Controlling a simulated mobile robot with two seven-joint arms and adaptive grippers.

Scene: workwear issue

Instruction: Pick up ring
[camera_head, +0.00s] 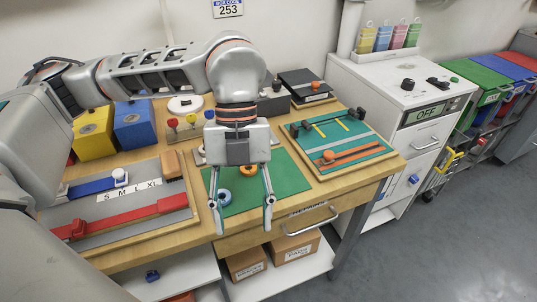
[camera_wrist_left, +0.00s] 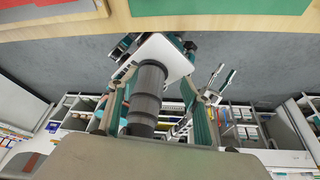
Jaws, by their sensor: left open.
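Two small rings lie on the green mat (camera_head: 288,178) in the head view: a blue ring (camera_head: 224,197) and an orange ring (camera_head: 249,170). The task does not say which ring is meant. My left gripper (camera_head: 242,226) is open and empty, its fingers pointing down at the mat's front edge. The blue ring shows just inside the left finger; the orange one shows farther back between the fingers, partly covered by the gripper. In the left wrist view the open fingers (camera_wrist_left: 157,88) have no ring between them. My right gripper is not seen.
Yellow and blue boxes (camera_head: 133,125) stand behind. The wooden table's (camera_head: 231,243) front edge is close to the fingers.

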